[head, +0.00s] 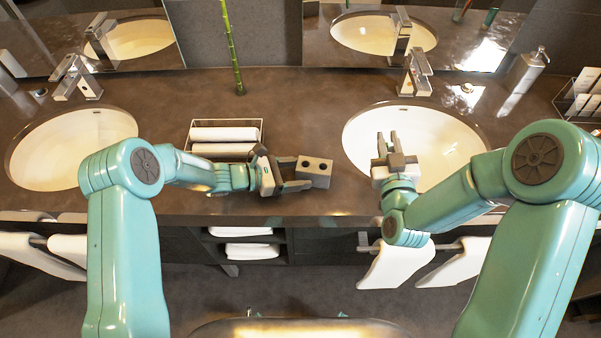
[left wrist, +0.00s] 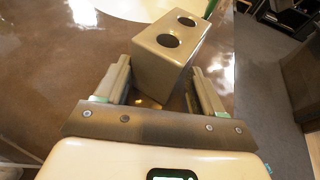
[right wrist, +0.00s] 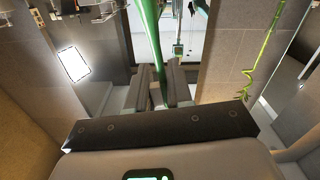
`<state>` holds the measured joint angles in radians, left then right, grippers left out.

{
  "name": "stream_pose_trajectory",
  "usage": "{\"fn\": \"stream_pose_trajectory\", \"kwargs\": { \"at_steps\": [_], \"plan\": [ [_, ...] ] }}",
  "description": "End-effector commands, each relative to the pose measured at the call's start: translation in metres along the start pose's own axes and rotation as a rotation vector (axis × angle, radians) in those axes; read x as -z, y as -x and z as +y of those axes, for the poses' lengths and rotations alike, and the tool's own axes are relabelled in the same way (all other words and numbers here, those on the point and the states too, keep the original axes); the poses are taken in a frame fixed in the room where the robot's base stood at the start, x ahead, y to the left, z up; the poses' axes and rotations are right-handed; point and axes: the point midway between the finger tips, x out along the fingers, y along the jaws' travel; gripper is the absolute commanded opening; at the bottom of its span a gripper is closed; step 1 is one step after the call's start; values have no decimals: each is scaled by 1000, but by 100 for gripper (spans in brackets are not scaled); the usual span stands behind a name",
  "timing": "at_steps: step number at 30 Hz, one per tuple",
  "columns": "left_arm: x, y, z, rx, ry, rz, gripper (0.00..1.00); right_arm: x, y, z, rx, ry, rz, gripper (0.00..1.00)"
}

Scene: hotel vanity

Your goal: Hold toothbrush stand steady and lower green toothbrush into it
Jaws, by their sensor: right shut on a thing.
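The grey toothbrush stand (head: 315,171) is a block with two round holes in its top, near the counter's front edge. In the left wrist view the stand (left wrist: 170,55) is upright and turned at an angle between the fingertips. My left gripper (head: 291,174) is open around the stand's near part, and a gap shows beside one finger. My right gripper (head: 387,143) is over the right basin, right of the stand. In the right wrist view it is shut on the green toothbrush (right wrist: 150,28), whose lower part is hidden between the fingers. The toothbrush is not clear in the head view.
A wire tray of rolled white towels (head: 224,136) sits behind my left gripper. The right basin (head: 430,140) lies under my right gripper, with a faucet (head: 416,75) behind it. A green bamboo stalk (head: 233,50) stands at the back. The counter behind the stand is clear.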

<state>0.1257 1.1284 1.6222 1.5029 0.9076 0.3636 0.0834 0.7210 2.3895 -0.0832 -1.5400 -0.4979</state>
Motion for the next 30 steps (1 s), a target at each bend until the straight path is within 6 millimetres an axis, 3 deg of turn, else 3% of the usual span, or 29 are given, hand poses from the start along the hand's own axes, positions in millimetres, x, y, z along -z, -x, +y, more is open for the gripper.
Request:
{"fn": "stream_pose_trajectory", "kwargs": {
  "at_steps": [4,6,10,14,17,19,24,30],
  "plan": [
    [1,0,0,0,1,2,51,0,0,0,0,0,0,0],
    [1,0,0,0,1,2,43,0,0,0,0,0,0,0],
    [1,0,0,0,1,2,40,2,0,-1,2,-1,1,0],
    [1,0,0,0,1,2,39,27,-4,-15,18,-21,11,0],
    [1,0,0,0,1,2,39,61,-9,-38,55,-57,19,0],
    [1,0,0,0,1,2,38,78,-16,-63,119,-82,21,0],
    [1,0,0,0,1,2,36,100,-31,-125,303,-121,29,0],
    [1,0,0,0,1,3,36,114,-35,-164,423,-147,32,0]
  ]
}}
